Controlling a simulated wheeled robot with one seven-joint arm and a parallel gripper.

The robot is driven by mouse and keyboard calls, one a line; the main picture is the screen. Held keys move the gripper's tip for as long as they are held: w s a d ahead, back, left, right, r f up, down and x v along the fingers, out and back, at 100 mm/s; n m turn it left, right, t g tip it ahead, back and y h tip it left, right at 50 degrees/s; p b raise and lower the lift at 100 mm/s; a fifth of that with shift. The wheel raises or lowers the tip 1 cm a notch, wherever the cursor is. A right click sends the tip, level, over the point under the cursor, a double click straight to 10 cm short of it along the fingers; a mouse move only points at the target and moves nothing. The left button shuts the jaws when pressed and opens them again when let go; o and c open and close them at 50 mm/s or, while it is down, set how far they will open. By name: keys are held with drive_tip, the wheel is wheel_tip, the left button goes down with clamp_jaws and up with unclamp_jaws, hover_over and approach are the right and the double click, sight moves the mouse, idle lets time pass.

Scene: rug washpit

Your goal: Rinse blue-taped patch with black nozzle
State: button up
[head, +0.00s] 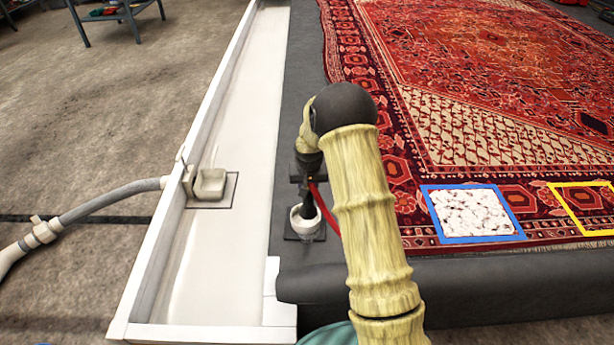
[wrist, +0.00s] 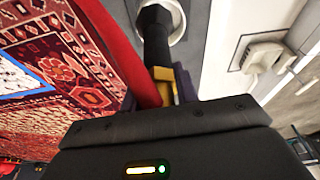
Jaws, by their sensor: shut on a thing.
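My gripper (head: 308,178) points down over the dark edge beside the rug. It is shut on the black nozzle (head: 308,200), which also shows in the wrist view (wrist: 155,35). The nozzle's lower end is at a white ring-shaped holder (head: 305,222); I cannot tell how deep it sits in it. A red hose (wrist: 128,55) runs alongside the nozzle. The blue-taped patch (head: 472,213) is a square of blue tape around white, speckled foam on the rug (head: 470,130), to the right of my gripper. Its edge shows in the wrist view (wrist: 25,85).
A yellow-taped patch (head: 590,207) lies right of the blue one. A white trough (head: 225,240) with a drain fitting (head: 209,184) runs left of the holder. A grey hose (head: 110,203) meets the trough's outer wall. A small table (head: 115,15) stands far left.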

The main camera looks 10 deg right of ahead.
drive_tip(key=s+n, duration=0.1)
drive_tip(key=s, duration=1.2)
drive_tip(key=shift+s+a+n+y, duration=0.15)
drive_tip(key=shift+s+n+y, duration=0.15)
drive_tip(key=shift+n, duration=0.1)
drive_tip(key=shift+w+f, duration=0.1)
drive_tip(key=shift+f, duration=0.05)
